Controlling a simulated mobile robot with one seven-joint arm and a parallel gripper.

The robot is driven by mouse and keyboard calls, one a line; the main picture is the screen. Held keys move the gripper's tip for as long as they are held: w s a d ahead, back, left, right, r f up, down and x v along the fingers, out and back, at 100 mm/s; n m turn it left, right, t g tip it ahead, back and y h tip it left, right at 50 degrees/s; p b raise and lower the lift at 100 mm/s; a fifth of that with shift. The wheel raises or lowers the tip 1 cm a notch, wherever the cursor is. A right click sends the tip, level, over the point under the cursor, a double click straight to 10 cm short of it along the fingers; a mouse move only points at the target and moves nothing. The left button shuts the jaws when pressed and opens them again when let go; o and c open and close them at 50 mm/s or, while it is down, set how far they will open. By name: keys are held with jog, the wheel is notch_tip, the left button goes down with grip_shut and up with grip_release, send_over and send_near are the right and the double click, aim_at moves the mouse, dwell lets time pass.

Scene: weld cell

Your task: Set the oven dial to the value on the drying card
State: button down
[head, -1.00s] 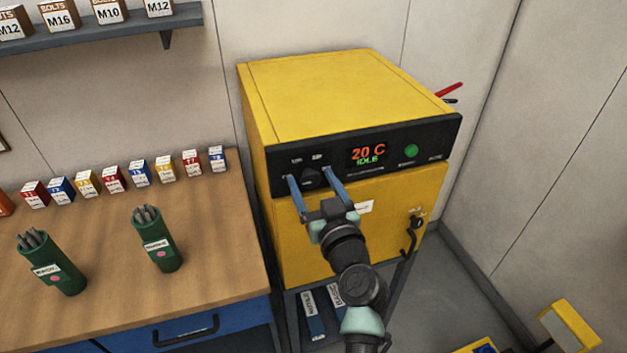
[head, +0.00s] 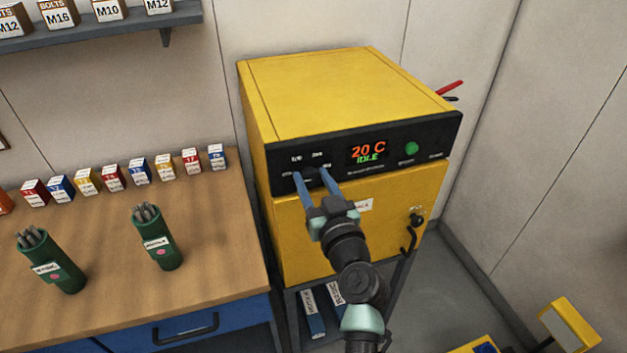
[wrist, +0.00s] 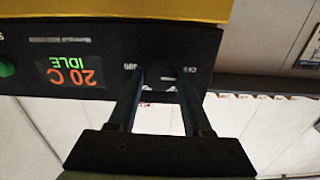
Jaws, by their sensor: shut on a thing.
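The yellow oven (head: 345,85) stands right of the bench, with a black control panel (head: 440,136) across its front. Its display (head: 368,150) reads 20 C in orange and IDLE in green; it also shows upside down in the wrist view (wrist: 76,72). The black oven dial (wrist: 158,76) is at the panel's left, between my gripper's fingers. My gripper (head: 310,177) is shut on the dial, one blue finger on each side. The dial's pointer and most printed marks are hidden or too small to read. I cannot make out a drying card.
A green button (head: 411,148) is right of the display. A black door handle (head: 411,232) hangs on the oven front. The wooden bench (head: 215,250) at left holds green rod holders (head: 158,240) and a row of small boxes (head: 140,172). A shelf (head: 120,35) is above.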

jog(key=m+b, duration=0.1)
jog(key=m, duration=0.4)
jog(key=shift+f, duration=0.1)
jog(key=m, duration=0.6)
jog(key=shift+d+m, duration=0.1)
jog(key=shift+m, duration=0.3)
jog(key=m+p, duration=0.1)
jog(key=m, duration=0.4)
jog(key=m+p, duration=0.2)
jog(key=m, duration=0.4)
jog(key=shift+f, duration=0.2)
jog(key=shift+m, duration=0.4)
jog(key=shift+c, duration=1.8)
grip_release()
